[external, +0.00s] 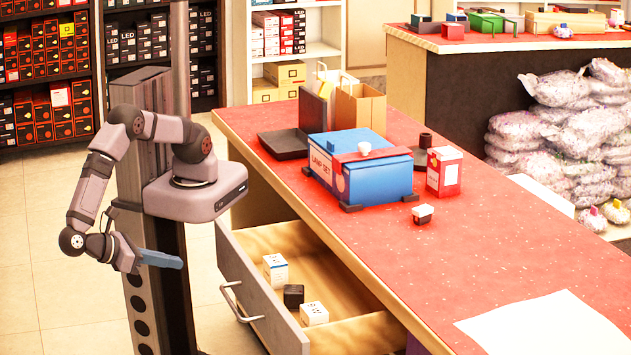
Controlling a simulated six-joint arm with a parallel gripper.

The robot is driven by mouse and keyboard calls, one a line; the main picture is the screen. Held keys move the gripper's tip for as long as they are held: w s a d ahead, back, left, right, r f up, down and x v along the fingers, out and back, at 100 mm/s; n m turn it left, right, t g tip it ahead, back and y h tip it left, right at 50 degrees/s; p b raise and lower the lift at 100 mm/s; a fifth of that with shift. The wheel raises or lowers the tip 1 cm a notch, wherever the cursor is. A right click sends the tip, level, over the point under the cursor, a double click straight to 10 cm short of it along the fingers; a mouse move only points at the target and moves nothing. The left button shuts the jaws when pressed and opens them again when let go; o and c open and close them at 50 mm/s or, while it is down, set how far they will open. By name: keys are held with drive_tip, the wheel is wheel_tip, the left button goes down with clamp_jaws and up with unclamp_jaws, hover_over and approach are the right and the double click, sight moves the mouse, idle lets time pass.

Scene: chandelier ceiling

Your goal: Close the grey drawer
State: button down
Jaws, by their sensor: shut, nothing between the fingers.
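The grey drawer (258,297) stands open below the red-topped counter (470,240), pulled out toward the lower left. Its front has a curved metal handle (239,303), and its inside is bare wood. A white box (275,270), a small black box (293,296) and another white box (314,314) lie in it. My gripper (180,263) is shut and empty. It appears to the left of the drawer front in the picture, higher than the handle and apart from it.
A blue box with a red band (385,178), a red and white carton (444,172) and a small dark-and-white item (423,213) stand on the counter. A brown paper bag (360,108) is behind. White paper (540,325) lies at the front. Open floor (50,270) is left of my arm.

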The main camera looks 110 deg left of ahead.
sight(232, 268)
drive_tip(key=w+a+f, duration=0.1)
drive_tip(key=w+a, duration=0.1)
drive_tip(key=w+a+f+t+p, duration=0.1)
drive_tip(key=w+a, duration=0.2)
drive_tip(key=w+a+f+m+t, duration=0.1)
drive_tip(key=w+a, duration=0.1)
drive_tip(key=w, duration=0.1)
drive_tip(key=shift+w+a+f, duration=0.1)
drive_tip(key=shift+w+a, duration=0.05)
drive_tip(key=shift+a, duration=0.2)
idle(0.5)
drive_tip(key=shift+w+a+p, duration=0.1)
drive_tip(key=shift+a+p, duration=0.05)
drive_tip(key=shift+p, duration=0.15)
drive_tip(key=w+a+p, duration=0.3)
drive_tip(key=w+a, duration=1.2)
drive_tip(key=shift+w+a, duration=0.3)
drive_tip(key=shift+a, duration=0.05)
drive_tip(key=shift+w+r, duration=0.1)
drive_tip(key=shift+r, duration=0.1)
